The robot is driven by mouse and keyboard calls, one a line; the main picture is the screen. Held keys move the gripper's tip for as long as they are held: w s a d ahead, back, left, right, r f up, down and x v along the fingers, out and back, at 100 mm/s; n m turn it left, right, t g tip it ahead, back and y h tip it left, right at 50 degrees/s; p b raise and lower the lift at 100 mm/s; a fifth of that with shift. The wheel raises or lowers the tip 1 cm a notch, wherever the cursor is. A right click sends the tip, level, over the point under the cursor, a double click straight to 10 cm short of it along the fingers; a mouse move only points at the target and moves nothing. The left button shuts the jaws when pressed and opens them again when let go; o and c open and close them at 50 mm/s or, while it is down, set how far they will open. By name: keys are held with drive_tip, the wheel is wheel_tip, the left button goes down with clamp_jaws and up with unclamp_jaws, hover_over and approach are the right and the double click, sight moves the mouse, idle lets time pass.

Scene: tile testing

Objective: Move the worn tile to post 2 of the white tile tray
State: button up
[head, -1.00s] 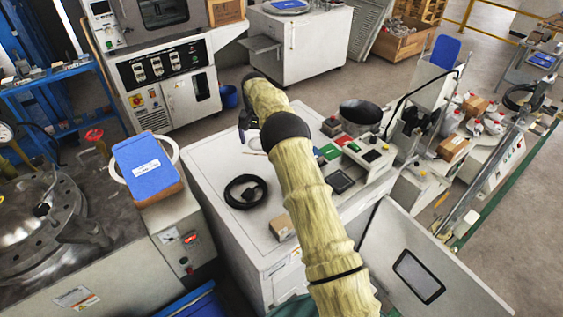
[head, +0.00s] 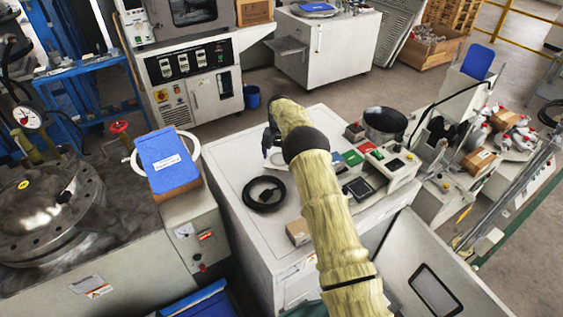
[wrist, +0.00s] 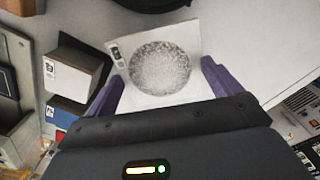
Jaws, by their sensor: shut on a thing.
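The worn tile (wrist: 172,30) is a pale square plate with a large rough grey round patch and a small dark mark at its upper left corner. It lies between the purple fingers of my gripper (wrist: 161,72) in the wrist view, and the gripper is shut on it. In the head view my gripper (head: 270,143) is above the white cabinet top, partly hidden by my arm. A bit of white shows beside it, probably the tile. I cannot make out the white tile tray or its posts in either view.
The cabinet's left part is clear.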

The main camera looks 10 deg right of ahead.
sight(280, 159)
drive_tip(key=shift+f, duration=1.8)
drive_tip(key=shift+f, duration=0.15)
drive_tip(key=o, duration=0.9)
wheel_tip(280, 159, up, 11)
drive_tip(key=shift+r, duration=0.65)
